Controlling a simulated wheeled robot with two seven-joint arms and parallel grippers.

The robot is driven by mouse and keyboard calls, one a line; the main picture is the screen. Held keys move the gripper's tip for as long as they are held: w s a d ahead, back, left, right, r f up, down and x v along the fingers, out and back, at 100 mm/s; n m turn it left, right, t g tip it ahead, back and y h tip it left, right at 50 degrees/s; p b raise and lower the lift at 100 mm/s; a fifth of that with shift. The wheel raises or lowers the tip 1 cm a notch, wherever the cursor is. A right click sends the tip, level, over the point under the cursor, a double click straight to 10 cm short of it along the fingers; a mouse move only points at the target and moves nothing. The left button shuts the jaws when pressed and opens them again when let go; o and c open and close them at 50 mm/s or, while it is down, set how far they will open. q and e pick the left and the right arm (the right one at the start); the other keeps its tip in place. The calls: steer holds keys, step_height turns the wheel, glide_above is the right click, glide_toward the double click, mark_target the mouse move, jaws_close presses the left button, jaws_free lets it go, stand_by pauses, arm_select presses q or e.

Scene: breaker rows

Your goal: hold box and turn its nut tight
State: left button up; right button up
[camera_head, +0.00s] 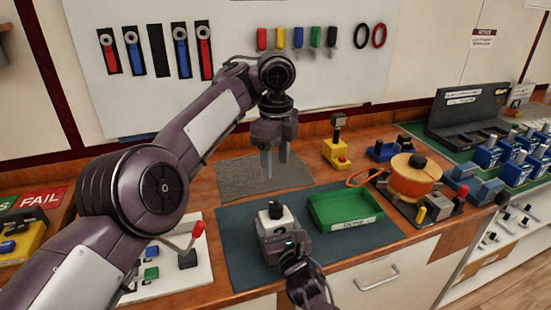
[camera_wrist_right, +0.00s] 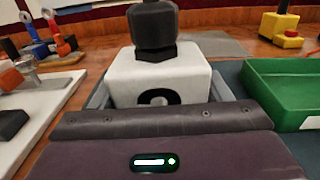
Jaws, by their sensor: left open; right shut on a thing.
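The box (camera_head: 276,223) is white with a black mark on its near face and sits on the dark mat. Its black nut (camera_head: 275,209) is on top; the box (camera_wrist_right: 160,78) and nut (camera_wrist_right: 153,25) also show large in the right wrist view. My right gripper (camera_head: 284,243) is shut on the box from the near side, with a finger on each side of it. My left gripper (camera_head: 274,168) is open and empty, pointing down above the grey mat, behind the box and apart from the nut. Whether the nut is tight cannot be told.
A green tray (camera_head: 344,209) stands just right of the box on the dark mat (camera_head: 236,263). An orange reel (camera_head: 415,177) and a yellow block (camera_head: 336,153) stand further right and back. A white panel (camera_head: 170,272) with a red-knobbed lever is at left.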

steer(key=o, duration=1.4)
